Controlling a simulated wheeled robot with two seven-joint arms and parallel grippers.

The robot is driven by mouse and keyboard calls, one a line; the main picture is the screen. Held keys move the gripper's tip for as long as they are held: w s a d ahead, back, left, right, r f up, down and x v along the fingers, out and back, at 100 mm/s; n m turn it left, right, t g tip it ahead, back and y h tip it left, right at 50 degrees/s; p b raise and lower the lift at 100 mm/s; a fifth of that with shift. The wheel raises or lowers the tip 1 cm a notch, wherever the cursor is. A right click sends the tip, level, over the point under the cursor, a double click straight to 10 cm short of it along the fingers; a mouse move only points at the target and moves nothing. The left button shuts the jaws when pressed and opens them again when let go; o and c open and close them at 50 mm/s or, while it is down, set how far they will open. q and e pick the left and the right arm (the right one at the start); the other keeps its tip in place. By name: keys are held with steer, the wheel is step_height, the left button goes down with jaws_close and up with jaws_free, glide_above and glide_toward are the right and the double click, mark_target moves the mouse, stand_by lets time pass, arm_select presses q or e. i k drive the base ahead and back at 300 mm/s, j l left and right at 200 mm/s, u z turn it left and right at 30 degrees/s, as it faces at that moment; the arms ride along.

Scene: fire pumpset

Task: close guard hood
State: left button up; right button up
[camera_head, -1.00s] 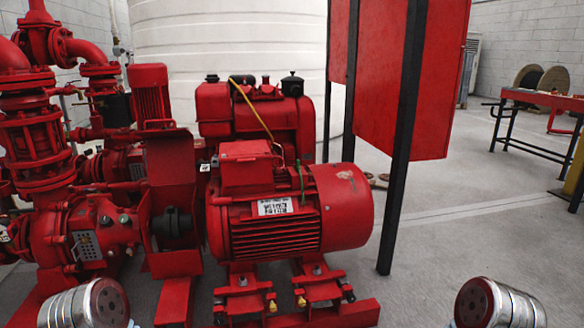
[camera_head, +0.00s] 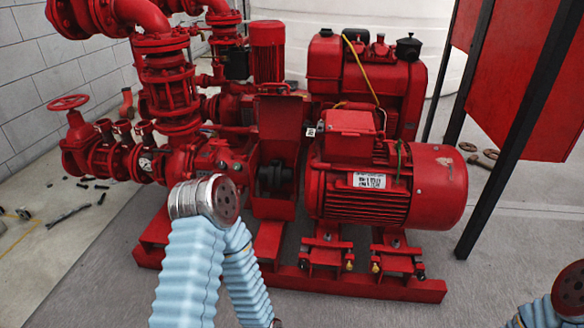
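The red guard hood (camera_head: 285,128) stands raised between the pump and the motor. Below it the dark shaft coupling (camera_head: 275,178) is exposed inside the red lower housing (camera_head: 272,207). My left arm, in a pale blue ribbed sleeve with a silver joint, rises in front of the pump, left of the hood in the picture. Its gripper is out of view. Only a joint of my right arm shows at the lower right corner. The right gripper is out of view too.
The red motor (camera_head: 385,185) sits close to the right of the hood. The pump (camera_head: 205,160) and its pipes crowd the left side. A red base frame (camera_head: 350,285) runs along the front. Dark posts carrying a red panel (camera_head: 530,80) stand at the right. Floor in front is open.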

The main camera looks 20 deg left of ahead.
mark_target(280, 116)
steer(key=i+j+u, duration=0.1)
steer(key=i+u, duration=0.35)
steer(key=i, duration=0.15)
steer(key=i+l+u, duration=0.1)
steer(key=i+u, duration=0.35)
steer(key=i, duration=0.1)
